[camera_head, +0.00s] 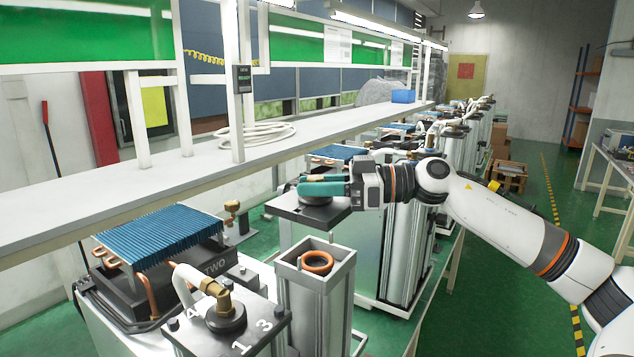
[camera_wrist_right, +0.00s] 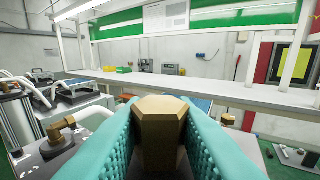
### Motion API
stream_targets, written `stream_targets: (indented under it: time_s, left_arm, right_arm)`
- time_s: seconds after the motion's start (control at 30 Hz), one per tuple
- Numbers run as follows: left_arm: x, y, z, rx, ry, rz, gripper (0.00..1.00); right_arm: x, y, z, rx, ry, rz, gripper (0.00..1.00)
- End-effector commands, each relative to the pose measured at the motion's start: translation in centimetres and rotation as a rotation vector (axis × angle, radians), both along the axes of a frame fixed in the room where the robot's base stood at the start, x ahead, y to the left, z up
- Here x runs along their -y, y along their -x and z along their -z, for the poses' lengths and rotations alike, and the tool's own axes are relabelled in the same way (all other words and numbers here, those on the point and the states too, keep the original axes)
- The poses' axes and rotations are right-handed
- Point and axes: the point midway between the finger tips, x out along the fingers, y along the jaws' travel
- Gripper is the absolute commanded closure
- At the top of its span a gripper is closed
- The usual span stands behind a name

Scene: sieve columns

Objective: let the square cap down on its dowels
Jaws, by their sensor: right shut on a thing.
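The square cap (camera_head: 308,218) is a dark flat plate with a round boss on top. In the head view it hangs level in my right gripper (camera_head: 312,189), whose teal fingers are shut. In the right wrist view the fingers close on a brass hexagonal fitting (camera_wrist_right: 162,115). Below the cap stands an open square column (camera_head: 317,300) with pale walls and an orange ring (camera_head: 317,262) inside its mouth. A clear gap shows between the cap and the column rim. My left gripper is not in view.
A capped column marked with numbers (camera_head: 228,325) stands at the front left, with a brass elbow and white hose. Beside it is a blue finned cooler (camera_head: 160,236). A long white shelf (camera_head: 120,205) runs behind. More columns stand farther back; green floor lies right.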

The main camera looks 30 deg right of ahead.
Motion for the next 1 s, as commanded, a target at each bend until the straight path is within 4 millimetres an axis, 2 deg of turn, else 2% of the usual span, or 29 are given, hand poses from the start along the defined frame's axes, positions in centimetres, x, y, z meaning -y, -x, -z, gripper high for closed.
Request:
stream_targets:
  time_s: [0.2, 0.5, 0.7, 1.0]
  left_arm:
    - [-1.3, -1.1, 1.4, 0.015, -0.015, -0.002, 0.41]
    - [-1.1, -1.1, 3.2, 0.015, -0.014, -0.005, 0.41]
    - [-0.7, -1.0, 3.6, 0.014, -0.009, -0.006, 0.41]
    - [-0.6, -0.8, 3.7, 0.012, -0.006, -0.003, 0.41]
  right_arm:
    - [0.0, 0.0, 2.2, -0.001, 0.001, -0.001, 1.00]
    - [0.0, 0.0, 4.8, -0.001, 0.001, -0.001, 1.00]
    - [0.0, 0.0, 5.6, 0.001, 0.002, -0.001, 1.00]
    - [0.0, 0.0, 5.7, 0.002, 0.001, 0.000, 1.00]
